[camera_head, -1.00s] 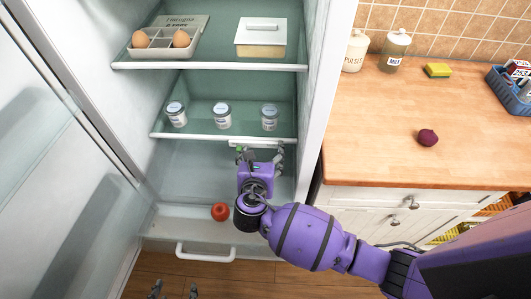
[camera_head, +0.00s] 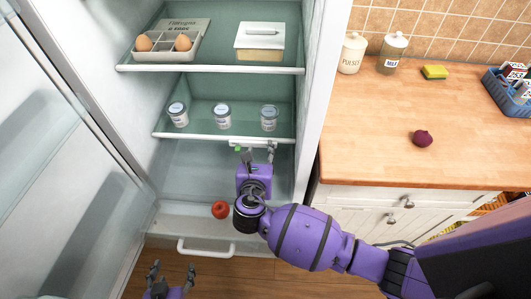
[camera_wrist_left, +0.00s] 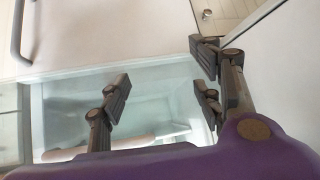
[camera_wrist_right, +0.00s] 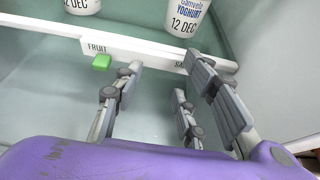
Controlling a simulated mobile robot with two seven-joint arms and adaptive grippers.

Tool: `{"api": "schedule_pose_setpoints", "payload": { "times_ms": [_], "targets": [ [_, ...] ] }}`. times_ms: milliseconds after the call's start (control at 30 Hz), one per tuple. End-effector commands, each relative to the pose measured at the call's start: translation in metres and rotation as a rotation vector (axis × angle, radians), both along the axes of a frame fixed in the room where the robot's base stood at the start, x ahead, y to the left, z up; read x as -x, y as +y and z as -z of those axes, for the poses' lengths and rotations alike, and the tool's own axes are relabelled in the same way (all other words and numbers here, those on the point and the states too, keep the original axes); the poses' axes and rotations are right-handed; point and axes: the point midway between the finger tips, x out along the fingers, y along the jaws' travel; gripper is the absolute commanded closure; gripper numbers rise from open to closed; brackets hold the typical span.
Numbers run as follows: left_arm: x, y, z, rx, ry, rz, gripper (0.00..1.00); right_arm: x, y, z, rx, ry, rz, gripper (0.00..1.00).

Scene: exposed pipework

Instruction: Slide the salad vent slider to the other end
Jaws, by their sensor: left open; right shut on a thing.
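A white vent strip (camera_wrist_right: 160,52) runs under the lower fridge shelf, with the printed word FRUIT and, further right, a label starting "SA". A green slider knob (camera_wrist_right: 101,62) sits under FRUIT, left of my right gripper's fingers; it also shows in the head view (camera_head: 238,149). My right gripper (camera_head: 255,153) reaches into the fridge at the strip, its fingers (camera_wrist_right: 165,75) closed on the salad vent slider, which they hide. My left gripper (camera_head: 172,274) is open and empty, low in front of the fridge; its spread fingers fill the left wrist view (camera_wrist_left: 160,85).
Yoghurt pots (camera_head: 222,116) stand on the shelf just above the strip. An egg tray (camera_head: 170,40) and a butter dish (camera_head: 260,42) are higher up. A red tomato (camera_head: 220,209) lies left of my right wrist. The open door (camera_head: 60,150) bounds the left side.

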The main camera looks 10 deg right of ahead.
Motion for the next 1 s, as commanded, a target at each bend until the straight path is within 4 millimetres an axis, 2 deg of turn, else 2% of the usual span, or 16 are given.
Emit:
{"api": "schedule_pose_setpoints", "payload": {
  "times_ms": [33, 133, 333, 633, 1000],
  "targets": [
    [-0.006, -0.002, -0.008, 0.003, -0.017, 0.0, 0.41, 0.001, 0.018, -0.015, -0.027, -0.018, -0.024, 1.0],
    [-0.011, -0.003, -0.013, 0.004, -0.03, 0.0, 0.41, 0.006, 0.015, -0.016, -0.025, -0.014, -0.018, 1.0],
    [-0.012, 0.009, -0.019, -0.018, -0.038, 0.004, 0.41, 0.016, 0.011, -0.019, -0.02, -0.008, -0.011, 1.0],
    [-0.017, -0.003, -0.023, 0.003, -0.05, 0.0, 0.41, 0.023, 0.01, -0.019, -0.021, -0.002, -0.008, 1.0],
    [-0.018, -0.003, -0.022, 0.006, -0.049, -0.002, 0.41, 0.023, 0.009, -0.018, -0.02, -0.001, -0.007, 1.0]
  ]
}}
